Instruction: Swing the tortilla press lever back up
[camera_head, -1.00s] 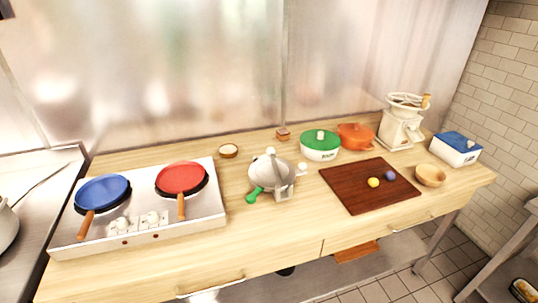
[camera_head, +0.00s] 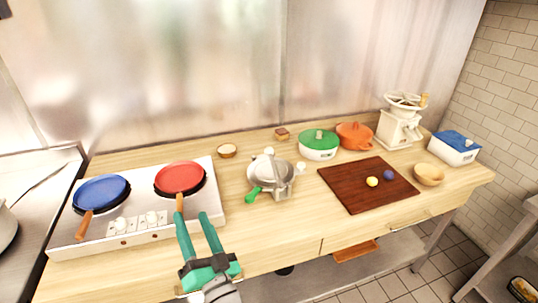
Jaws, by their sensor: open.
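The tortilla press (camera_head: 272,176) is a round grey metal device on the wooden counter, right of the stove. A lever with a green handle (camera_head: 252,195) points down toward the counter's front left of the press. My gripper (camera_head: 194,216) has two teal fingers, spread apart and empty. In the picture it is below and left of the press, in front of the stove's right end, and apart from the lever handle.
A two-burner stove (camera_head: 64,243) holds a blue pan (camera_head: 101,191) and a red pan (camera_head: 180,176), whose handle is close to my fingertips in the picture. A green-lidded pot (camera_head: 319,143) and a dark cutting board (camera_head: 350,194) stand right of the press. Bare counter (camera_head: 290,228) lies before it.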

